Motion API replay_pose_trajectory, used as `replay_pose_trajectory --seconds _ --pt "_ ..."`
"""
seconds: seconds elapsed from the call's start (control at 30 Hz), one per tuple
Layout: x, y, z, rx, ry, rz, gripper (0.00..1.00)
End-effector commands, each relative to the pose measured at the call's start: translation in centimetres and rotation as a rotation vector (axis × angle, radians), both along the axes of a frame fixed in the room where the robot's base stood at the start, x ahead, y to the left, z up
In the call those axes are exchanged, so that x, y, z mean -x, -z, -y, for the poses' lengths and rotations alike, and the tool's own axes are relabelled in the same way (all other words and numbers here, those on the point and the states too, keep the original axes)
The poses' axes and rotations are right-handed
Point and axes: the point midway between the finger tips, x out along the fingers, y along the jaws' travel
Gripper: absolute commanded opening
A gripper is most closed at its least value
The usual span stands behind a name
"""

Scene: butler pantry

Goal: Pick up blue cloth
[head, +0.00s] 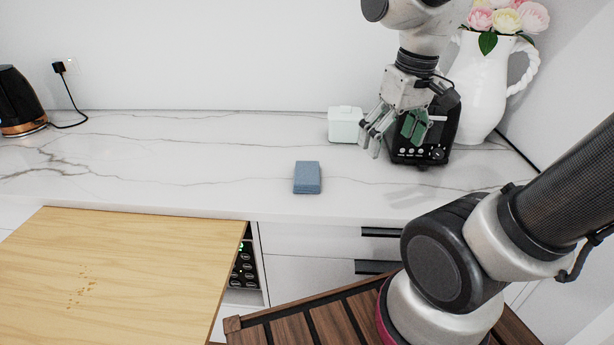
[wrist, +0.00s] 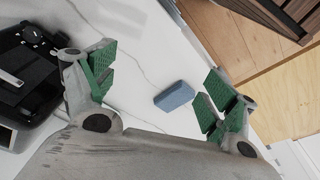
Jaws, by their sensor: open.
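The blue cloth (head: 307,177) is a small folded block lying on the white marble counter, near its front edge. It also shows in the wrist view (wrist: 174,97), between the two fingers but beyond them. My gripper (head: 393,132) is open and empty, above the counter, to the right of the cloth and in front of the black appliance. Its green finger pads show in the wrist view (wrist: 158,88). The gripper does not touch the cloth.
A black appliance (head: 425,155) and a white box (head: 345,125) stand near my gripper. A white pitcher with flowers (head: 482,85) is at the back right. A black kettle (head: 17,100) is far left. A wooden board (head: 120,275) lies front left. The counter around the cloth is clear.

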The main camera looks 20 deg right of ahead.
Motion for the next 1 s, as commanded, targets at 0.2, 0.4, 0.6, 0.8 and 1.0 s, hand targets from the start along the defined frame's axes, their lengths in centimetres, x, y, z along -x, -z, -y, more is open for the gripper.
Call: replay_pose_trajectory --seconds 0.2,0.4,0.6,0.8,1.0 --pt "-4.7 2.7 -3.5 0.019 -0.022 -0.129 0.86" --pt "-10.0 6.3 -7.8 0.04 0.07 -0.213 0.86" --pt "-15.2 8.0 -10.8 0.022 0.296 -0.196 0.86" --pt "-16.4 7.5 -11.2 -0.012 0.466 -0.158 0.86" --pt "-16.3 9.5 -11.2 -0.012 0.485 -0.16 0.86"
